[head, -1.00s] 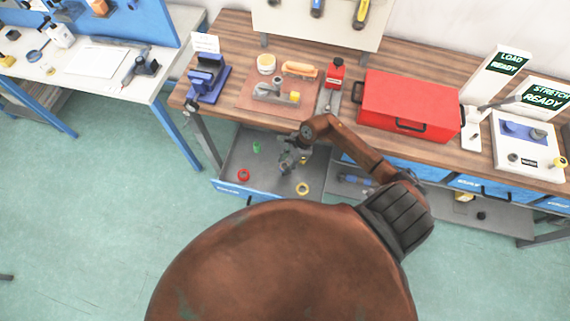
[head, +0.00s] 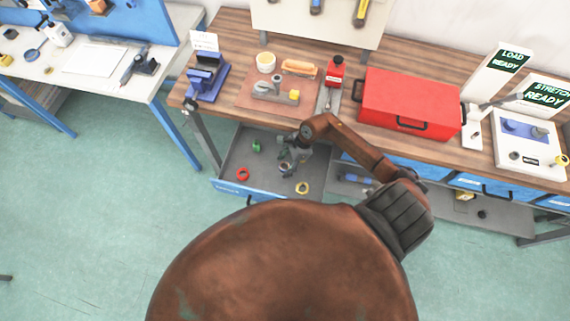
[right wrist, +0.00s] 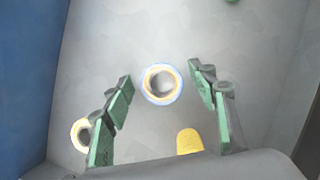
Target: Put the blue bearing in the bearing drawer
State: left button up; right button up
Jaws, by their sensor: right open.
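The blue bearing (right wrist: 178,97) is a ring with a blue outer rim and a pale orange inner band. It lies flat on the grey floor of the open drawer (head: 232,158). My right gripper (right wrist: 166,82) is open, with one green-padded finger on each side of the bearing and a gap on both sides. In the head view my right gripper (head: 287,163) hangs inside the drawer and partly hides the bearing. My left gripper is not in view.
The drawer also holds a red ring (head: 243,175), a green part (head: 257,146) and a yellow ring (head: 302,188). Above it, the wooden bench (head: 236,36) carries a red toolbox (head: 410,98) and a blue fixture (head: 207,78).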

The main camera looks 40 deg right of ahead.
jog(key=shift+r, duration=0.4)
jog(key=v, duration=1.2)
jog(key=shift+r, duration=0.2)
